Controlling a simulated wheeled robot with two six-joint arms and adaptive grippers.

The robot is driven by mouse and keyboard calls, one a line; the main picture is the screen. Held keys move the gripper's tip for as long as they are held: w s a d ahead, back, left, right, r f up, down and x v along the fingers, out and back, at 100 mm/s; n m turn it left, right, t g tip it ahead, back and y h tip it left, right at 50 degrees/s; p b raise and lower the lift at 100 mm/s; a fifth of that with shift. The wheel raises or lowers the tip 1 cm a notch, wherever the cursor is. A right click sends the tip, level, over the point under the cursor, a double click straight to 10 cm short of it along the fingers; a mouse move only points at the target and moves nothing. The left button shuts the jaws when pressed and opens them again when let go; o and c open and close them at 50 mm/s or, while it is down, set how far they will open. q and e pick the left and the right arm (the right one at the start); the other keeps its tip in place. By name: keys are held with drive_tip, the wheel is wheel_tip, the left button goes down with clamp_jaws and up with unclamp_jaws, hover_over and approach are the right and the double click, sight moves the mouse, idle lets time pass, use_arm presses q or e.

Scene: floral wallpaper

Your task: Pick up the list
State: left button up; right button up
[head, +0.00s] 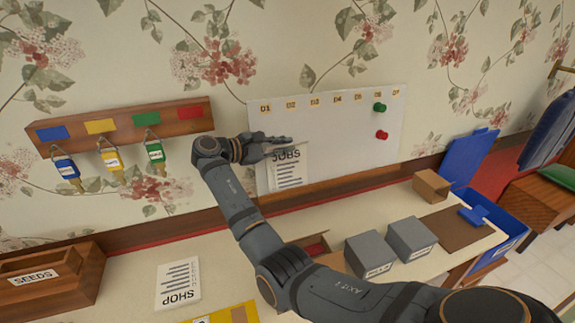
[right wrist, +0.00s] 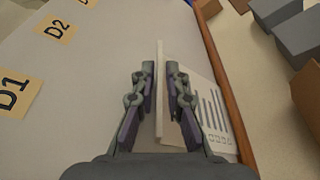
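The list marked JOBS (head: 288,173) is a white sheet with dark lines. It sits at the lower left of the white wall board (head: 345,125). My right gripper (head: 282,145) is at the top of this sheet. In the right wrist view its two fingers (right wrist: 160,78) stand a little apart, one on each side of the sheet's pale upright edge (right wrist: 160,48); narrow gaps seem to show beside it. The sheet's printed face (right wrist: 212,112) is partly hidden by the right finger. Another list, marked SHOP (head: 179,284), lies flat on the table. My left gripper is not in view.
A wooden rack (head: 120,124) with several tagged hooks hangs at left. A SEEDS box (head: 50,280) stands below it. Grey boxes (head: 410,238) and a small brown box (head: 431,186) stand on the table (head: 130,260) at right. A wooden ledge (right wrist: 224,85) runs under the board.

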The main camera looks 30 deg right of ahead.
drive_tip(key=shift+a, duration=0.15)
clamp_jaws()
drive_tip(key=s+r+b, duration=0.4)
drive_tip(key=s+r, duration=0.9)
drive_tip(key=s, duration=0.1)
drive_tip(key=shift+d, duration=0.2)
drive_tip(key=shift+r+b, duration=0.1)
drive_tip(key=shift+b, duration=0.2)
